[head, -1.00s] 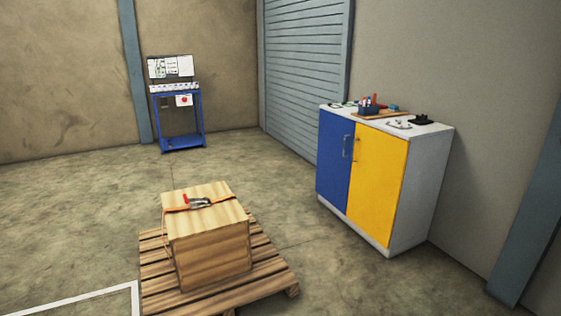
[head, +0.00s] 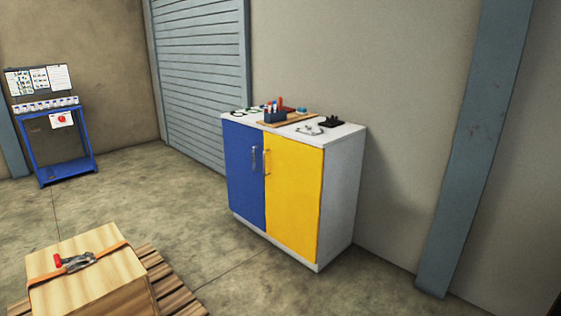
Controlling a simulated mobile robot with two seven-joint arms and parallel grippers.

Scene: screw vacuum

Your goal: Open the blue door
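The blue door (head: 245,175) is the left door of a white cabinet (head: 342,195) that stands against the wall, right of the middle in the head view. The blue door is shut. Its upright metal handle (head: 254,159) is near its right edge. A yellow door (head: 293,200) with its own handle (head: 267,163) is beside it on the right, also shut. Neither of my grippers is in view.
A wooden box (head: 90,282) with a strap and red-handled tool sits on a pallet (head: 165,280) at lower left. A blue stand (head: 62,150) is at far left. Tools lie on the cabinet top. The floor before the cabinet is clear.

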